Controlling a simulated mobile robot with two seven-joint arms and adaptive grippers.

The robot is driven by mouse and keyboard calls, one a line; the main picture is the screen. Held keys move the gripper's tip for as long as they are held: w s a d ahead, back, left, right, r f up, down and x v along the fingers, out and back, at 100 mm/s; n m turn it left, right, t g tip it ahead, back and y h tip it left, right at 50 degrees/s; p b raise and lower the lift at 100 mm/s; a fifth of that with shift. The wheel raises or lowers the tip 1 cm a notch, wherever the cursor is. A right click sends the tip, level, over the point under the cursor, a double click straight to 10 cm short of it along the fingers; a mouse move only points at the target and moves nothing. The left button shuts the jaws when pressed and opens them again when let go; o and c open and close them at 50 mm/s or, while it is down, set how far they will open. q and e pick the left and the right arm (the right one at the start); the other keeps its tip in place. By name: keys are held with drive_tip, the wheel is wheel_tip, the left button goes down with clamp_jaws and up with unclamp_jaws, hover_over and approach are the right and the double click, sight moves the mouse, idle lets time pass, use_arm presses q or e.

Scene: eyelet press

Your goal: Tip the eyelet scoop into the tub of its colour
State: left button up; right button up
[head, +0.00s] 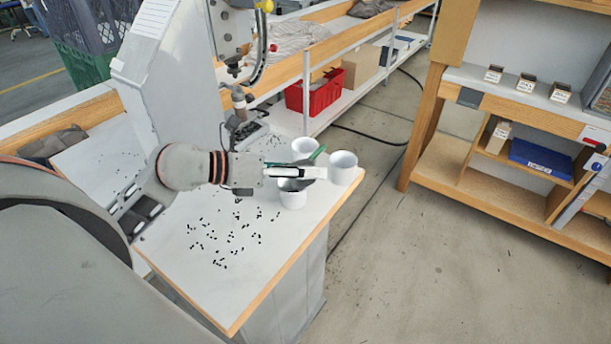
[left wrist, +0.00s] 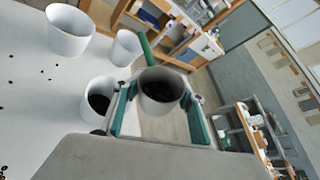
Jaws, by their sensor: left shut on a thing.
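My left gripper (head: 295,172) is shut on the eyelet scoop, a grey cup (left wrist: 160,92) with a dark inside. In the left wrist view the cup sits between the fingers (left wrist: 158,112), with a green stick, apparently its handle, beside it. In the head view the scoop (head: 290,184) is over or just in front of the front white tub (head: 293,200), partly covering it. Two more white tubs stand behind, one at the back (head: 305,147) and one at the right (head: 343,168). In the left wrist view one tub (left wrist: 98,97) holds dark pieces. No tub colour marks show. My right gripper is not in view.
Many dark eyelets lie scattered on the white table (head: 210,290), whose wooden edge runs close to the tubs. The press (head: 238,60) stands behind the gripper. A red bin (head: 314,92) sits on a shelf behind. Open floor lies to the right, before a wooden shelf unit (head: 480,170).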

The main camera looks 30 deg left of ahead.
sight(299, 162)
use_arm(q)
drive_tip(key=shift+r+n+h, duration=0.15)
drive_tip(key=shift+n+h, duration=0.25)
drive_tip(key=shift+n, duration=0.4)
drive_tip(key=shift+w+a+r+n+h+b, duration=0.2)
drive_tip(key=shift+n+h+b, duration=0.2)
drive_tip(key=shift+n+b, duration=0.25)
drive_tip(key=n+h, duration=0.1)
drive_tip(key=r+n, duration=0.1)
drive_tip(key=n, duration=0.1)
drive_tip(key=shift+w+a+r+h, duration=0.1)
drive_tip(key=shift+w+a+h, duration=0.05)
drive_tip(key=shift+a+h, duration=0.2)
drive_tip(key=shift+r+n+h, duration=0.25)
drive_tip(key=shift+n, duration=0.4)
drive_tip(key=shift+w+a+r+n+t+h+p, duration=0.15)
drive_tip(key=shift+a+n+t+h+p, duration=0.1)
drive_tip(key=shift+n+p, duration=0.25)
drive_tip(key=shift+w+a+r+n+t+h+p, duration=0.1)
drive_tip(key=shift+a+n+t+h+p, duration=0.1)
drive_tip(key=shift+n+p, duration=0.25)
drive_tip(key=shift+w+a+n+p, duration=0.15)
drive_tip(key=shift+n+p, duration=0.1)
drive_tip(key=shift+n, duration=0.25)
drive_tip(key=shift+s+a+n+p, duration=0.1)
drive_tip(key=shift+n+p, duration=0.1)
drive_tip(key=shift+n, duration=0.25)
drive_tip(key=shift+f, duration=0.1)
